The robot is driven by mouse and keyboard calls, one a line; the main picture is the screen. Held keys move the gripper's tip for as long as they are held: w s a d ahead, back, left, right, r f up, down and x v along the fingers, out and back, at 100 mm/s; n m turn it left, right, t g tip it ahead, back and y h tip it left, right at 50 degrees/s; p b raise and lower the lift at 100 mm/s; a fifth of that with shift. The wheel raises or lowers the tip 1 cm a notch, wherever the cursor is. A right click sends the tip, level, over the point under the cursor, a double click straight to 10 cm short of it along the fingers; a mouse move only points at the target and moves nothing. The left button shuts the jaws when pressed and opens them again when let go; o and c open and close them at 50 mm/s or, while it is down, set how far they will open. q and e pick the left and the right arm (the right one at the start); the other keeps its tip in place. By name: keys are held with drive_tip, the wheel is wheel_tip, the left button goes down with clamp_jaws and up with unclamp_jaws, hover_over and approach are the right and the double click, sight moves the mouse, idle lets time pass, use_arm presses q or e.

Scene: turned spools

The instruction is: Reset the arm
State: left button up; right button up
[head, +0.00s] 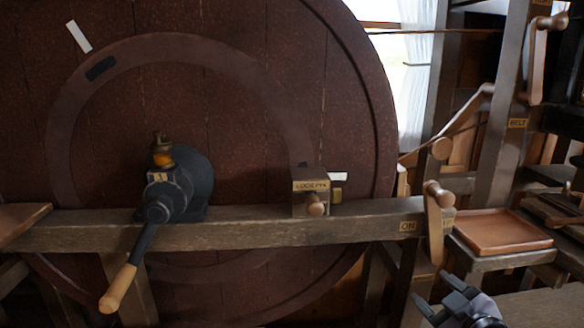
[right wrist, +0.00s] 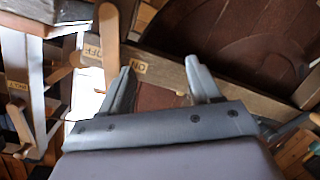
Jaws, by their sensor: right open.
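My right gripper (head: 432,288) is low at the right of the head view, in front of and below the beam's right end. Its jaws are open and empty. In the right wrist view its two fingers (right wrist: 160,66) stand apart, with the dark wheel and the beam beyond them. A wooden lever (head: 437,215) hangs at the beam's ON end, above the gripper and apart from it in the head view. It also shows in the wrist view (right wrist: 108,40), left of the fingers. My left gripper is not in view.
The wooden beam (head: 260,233) crosses before a large dark wheel (head: 250,80). It carries a crank (head: 140,255) marked 1 and a block labelled LOCK PIN (head: 311,186). A BELT post (head: 505,120) and an empty tray (head: 498,232) stand at right.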

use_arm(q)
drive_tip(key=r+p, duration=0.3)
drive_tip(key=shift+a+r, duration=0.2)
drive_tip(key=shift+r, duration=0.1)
use_arm(e)
drive_tip(key=s+a+f+m+g, duration=0.2)
drive_tip(key=s+a+f, duration=0.1)
drive_tip(key=s+f, duration=0.7)
drive_tip(key=s+a+f+m+g, duration=0.3)
drive_tip(key=s+a+f, duration=0.1)
drive_tip(key=s+f, duration=0.7)
drive_tip(key=shift+s+m, duration=0.3)
drive_tip(key=shift+s, duration=0.95)
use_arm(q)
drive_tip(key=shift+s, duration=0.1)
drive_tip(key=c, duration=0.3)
use_arm(e)
drive_tip(key=c, duration=0.4)
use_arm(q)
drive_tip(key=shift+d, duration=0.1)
use_arm(e)
drive_tip(key=shift+w+r, duration=0.1)
